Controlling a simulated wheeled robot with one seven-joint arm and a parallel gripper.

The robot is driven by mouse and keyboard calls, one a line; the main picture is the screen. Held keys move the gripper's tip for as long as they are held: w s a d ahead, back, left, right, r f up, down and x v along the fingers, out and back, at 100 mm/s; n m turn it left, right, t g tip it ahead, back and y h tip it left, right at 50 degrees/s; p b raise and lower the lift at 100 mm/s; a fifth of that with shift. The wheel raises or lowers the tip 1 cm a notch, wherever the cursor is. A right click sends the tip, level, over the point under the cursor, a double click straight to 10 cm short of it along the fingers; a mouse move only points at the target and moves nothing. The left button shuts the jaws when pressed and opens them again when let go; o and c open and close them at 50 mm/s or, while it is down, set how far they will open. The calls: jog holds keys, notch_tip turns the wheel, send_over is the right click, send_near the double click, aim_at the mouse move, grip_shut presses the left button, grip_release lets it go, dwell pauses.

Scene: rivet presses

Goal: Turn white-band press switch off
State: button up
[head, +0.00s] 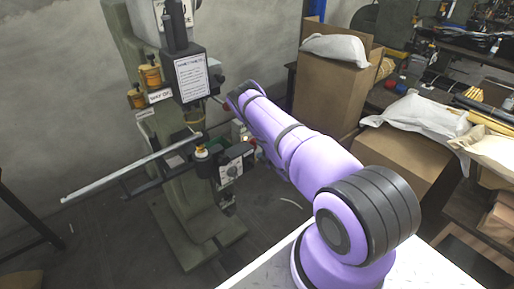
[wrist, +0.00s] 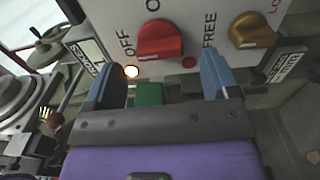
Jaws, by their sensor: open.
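The press (head: 165,120) is a tall grey-green machine at the left of the head view. In the wrist view, its white switch panel (wrist: 205,35) carries a red rotary switch (wrist: 160,40), with OFF printed to its left and a partly cut-off label above. I cannot tell where the red switch points, and no white band is clearly visible. My gripper (wrist: 160,82) is open and empty, its two blue fingers below the panel, on either side of the red switch and apart from it. In the head view my arm hides the gripper.
A brass knob (wrist: 252,30), marked FREE at its left, sits right of the red switch. A lit lamp (wrist: 131,71), green button (wrist: 149,94) and red button (wrist: 190,63) are close to the fingers. Cardboard boxes (head: 330,90) stand right of the press.

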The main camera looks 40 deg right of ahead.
jog(key=s, duration=0.7)
jog(key=shift+s, duration=0.15)
jog(key=shift+d, duration=0.1)
